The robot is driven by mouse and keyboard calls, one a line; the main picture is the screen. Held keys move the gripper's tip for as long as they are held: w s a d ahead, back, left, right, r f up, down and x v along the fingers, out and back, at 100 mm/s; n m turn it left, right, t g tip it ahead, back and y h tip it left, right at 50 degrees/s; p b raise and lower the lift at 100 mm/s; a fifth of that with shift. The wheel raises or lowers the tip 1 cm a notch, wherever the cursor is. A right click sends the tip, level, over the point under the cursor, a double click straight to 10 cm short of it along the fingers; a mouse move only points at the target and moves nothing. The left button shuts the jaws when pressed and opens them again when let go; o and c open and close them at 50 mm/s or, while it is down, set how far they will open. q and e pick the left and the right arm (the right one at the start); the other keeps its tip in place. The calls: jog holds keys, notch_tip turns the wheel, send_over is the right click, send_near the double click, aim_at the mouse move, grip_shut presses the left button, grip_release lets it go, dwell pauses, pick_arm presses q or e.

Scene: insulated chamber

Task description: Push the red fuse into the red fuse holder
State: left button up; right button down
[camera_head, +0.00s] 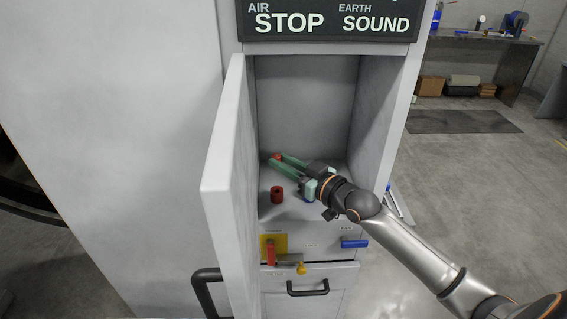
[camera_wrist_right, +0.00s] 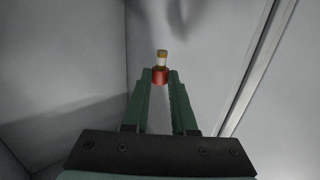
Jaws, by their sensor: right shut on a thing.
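My right gripper (camera_head: 279,157) reaches into the open cabinet from the right. Its green fingers are shut on the red fuse (camera_head: 277,156) at their tips. In the right wrist view the fuse (camera_wrist_right: 162,62) shows a red lower part, a white band and a brass-coloured end beyond the fingertips (camera_wrist_right: 161,80). A short red cylinder, which looks like the red fuse holder (camera_head: 277,194), stands on the cabinet floor, nearer the front edge than the fuse and apart from it. The holder does not show in the wrist view. My left gripper is not in view.
The cabinet door (camera_head: 228,180) stands open on the left, close to the holder. The cabinet's right wall (camera_head: 385,105) is beside my right arm. Below the opening are a red handle (camera_head: 270,252) on a yellow plate and a blue handle (camera_head: 354,244).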

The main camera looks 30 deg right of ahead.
jog(key=shift+f+b, duration=2)
jog(key=shift+f, duration=0.9)
jog(key=shift+f, duration=0.2)
jog(key=shift+f, duration=0.4)
jog(key=shift+f, duration=0.2)
jog(key=shift+f, duration=0.35)
jog(key=shift+f, duration=0.5)
dwell(0.5)
